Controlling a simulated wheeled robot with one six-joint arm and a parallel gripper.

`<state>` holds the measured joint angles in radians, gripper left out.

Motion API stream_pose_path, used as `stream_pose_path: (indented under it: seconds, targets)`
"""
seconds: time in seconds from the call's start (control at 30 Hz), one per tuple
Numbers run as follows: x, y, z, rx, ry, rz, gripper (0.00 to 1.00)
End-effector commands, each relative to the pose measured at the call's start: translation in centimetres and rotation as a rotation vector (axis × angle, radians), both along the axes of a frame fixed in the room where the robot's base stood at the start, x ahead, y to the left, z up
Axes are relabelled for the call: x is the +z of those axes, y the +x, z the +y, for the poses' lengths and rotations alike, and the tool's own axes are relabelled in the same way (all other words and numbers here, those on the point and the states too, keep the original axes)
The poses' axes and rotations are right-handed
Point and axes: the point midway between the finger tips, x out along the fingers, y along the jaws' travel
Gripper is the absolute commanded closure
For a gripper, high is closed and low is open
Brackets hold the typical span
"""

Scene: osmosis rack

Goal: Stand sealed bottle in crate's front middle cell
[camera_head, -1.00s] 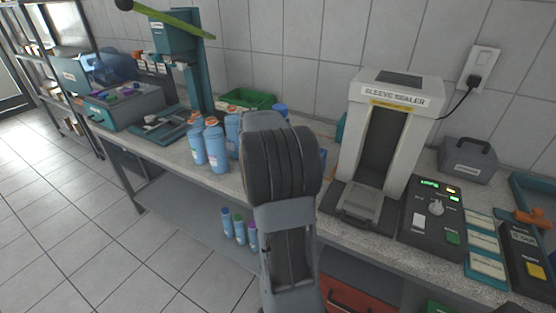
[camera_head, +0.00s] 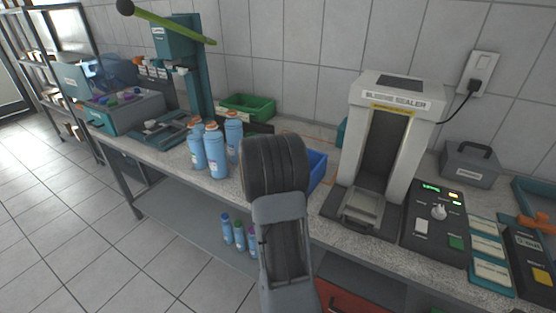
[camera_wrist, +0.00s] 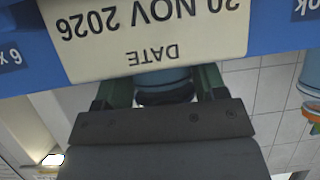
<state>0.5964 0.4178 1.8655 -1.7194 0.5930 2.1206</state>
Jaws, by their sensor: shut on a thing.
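In the wrist view my gripper (camera_wrist: 160,88) is shut on a blue bottle (camera_wrist: 165,78) between its two dark green fingers. This view is upside down, and the blue crate's front wall (camera_wrist: 275,28) with its white date label covers the bottle's lower part. The bottle is behind that wall from the camera; its cell and whether it touches the floor are hidden. In the head view a corner of the blue crate (camera_head: 317,168) shows right of my arm, which hides the gripper and the held bottle.
Three blue bottles with orange caps (camera_head: 215,152) stand on the bench left of my arm. A green bin (camera_head: 247,106) is behind them. The sleeve sealer (camera_head: 385,140) and its control box (camera_head: 437,222) stand right of the crate. Small bottles (camera_head: 239,235) sit on the lower shelf.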

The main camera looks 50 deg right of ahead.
Motion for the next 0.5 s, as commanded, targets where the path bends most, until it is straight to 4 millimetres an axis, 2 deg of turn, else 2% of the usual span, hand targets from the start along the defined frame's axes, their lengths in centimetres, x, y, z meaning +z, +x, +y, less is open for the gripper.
stream_pose_path:
  seconds: [0.43,0.47,0.5]
  targets:
    - [-0.32,0.03,-0.02,0.0,-0.002,-0.001,1.0]
    - [-0.26,0.01,0.0,0.0,0.0,0.0,0.32]
    - [-0.23,0.01,-0.01,0.0,0.0,0.0,0.29]
